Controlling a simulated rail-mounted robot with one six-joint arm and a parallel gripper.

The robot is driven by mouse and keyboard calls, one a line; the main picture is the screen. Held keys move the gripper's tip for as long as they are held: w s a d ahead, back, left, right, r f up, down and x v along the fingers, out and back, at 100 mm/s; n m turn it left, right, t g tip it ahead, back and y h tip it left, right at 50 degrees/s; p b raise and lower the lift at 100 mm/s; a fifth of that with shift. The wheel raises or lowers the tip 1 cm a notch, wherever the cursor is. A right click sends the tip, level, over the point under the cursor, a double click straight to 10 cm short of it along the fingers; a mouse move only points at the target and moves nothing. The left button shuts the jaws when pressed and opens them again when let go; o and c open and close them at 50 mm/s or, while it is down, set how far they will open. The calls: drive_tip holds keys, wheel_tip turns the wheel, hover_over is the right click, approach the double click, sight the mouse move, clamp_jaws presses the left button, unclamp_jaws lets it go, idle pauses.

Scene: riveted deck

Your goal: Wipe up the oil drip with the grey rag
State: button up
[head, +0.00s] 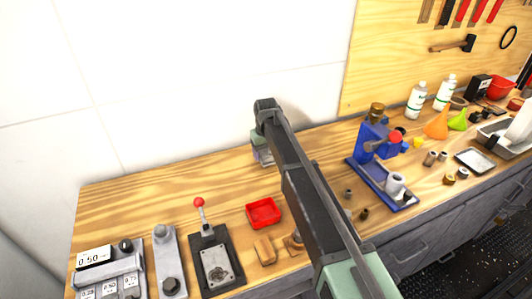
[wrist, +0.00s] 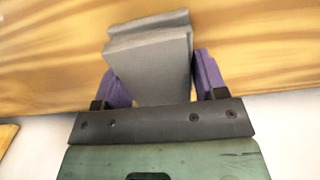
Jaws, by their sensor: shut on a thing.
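The grey rag (wrist: 150,62) looks like a thick folded pad in the wrist view. My gripper (wrist: 160,76) is shut on it, with a purple finger pad at each side. The rag is over or against the wooden bench top (wrist: 45,55); I cannot tell whether it touches. In the head view my gripper (head: 263,154) is at the back of the bench near the white wall, mostly behind my own arm, and the rag cannot be made out there. I cannot make out the oil drip in either view.
A red tray (head: 263,212), a wooden block (head: 264,250) and a lever device (head: 214,262) stand in front of my gripper. A blue press (head: 378,160) is to the right, with bottles (head: 416,100) beyond it. The bench's back left is clear.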

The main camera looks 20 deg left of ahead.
drive_tip(key=shift+r+p, duration=1.2)
drive_tip(key=shift+r, duration=0.5)
drive_tip(key=shift+r+p, duration=1.45)
drive_tip(key=shift+p, duration=0.05)
